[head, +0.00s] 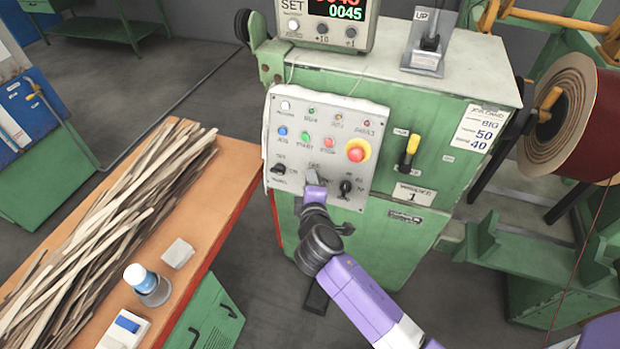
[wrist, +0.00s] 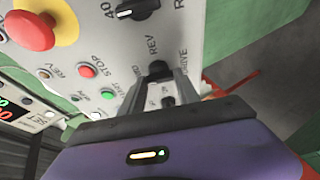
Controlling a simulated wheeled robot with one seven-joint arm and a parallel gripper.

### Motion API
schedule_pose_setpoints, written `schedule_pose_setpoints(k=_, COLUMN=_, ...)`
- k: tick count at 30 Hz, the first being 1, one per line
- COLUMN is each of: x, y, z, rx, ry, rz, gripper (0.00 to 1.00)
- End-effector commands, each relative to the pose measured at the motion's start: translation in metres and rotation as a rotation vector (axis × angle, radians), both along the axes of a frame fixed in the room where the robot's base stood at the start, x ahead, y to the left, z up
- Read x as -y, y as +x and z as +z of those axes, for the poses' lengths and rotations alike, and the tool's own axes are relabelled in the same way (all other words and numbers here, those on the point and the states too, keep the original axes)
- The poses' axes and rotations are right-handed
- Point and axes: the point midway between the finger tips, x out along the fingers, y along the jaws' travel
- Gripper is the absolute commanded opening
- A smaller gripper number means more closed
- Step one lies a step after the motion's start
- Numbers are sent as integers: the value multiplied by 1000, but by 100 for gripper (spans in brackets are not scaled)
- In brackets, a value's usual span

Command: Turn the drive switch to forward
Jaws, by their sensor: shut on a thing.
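The grey control panel (head: 275,130) is on the front of the green machine cabinet. My gripper (head: 313,183) is at the panel's lower middle and hides the drive switch in the head view. In the wrist view the black drive switch (wrist: 159,69) shows by the REV and DRIVE lettering, at the tips of my gripper (wrist: 165,82). The fingers are shut on it. Its exact pointing direction is mostly hidden by the fingers.
A black selector knob (head: 346,187) sits just right of my gripper, and a mains switch (head: 279,169) to the left. A red emergency button (head: 356,152) sticks out above right. A workbench (head: 222,180) with wooden strips stands at left.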

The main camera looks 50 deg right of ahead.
Motion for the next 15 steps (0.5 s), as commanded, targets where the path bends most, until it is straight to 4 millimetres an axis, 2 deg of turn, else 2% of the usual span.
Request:
schedule_pose_setpoints(k=14, x=-1, y=1, z=-1, rx=-11, ry=-4, rz=7, gripper=0)
schedule_pose_setpoints(k=15, x=-1, y=1, z=-1, rx=-11, ry=-4, rz=7, gripper=44)
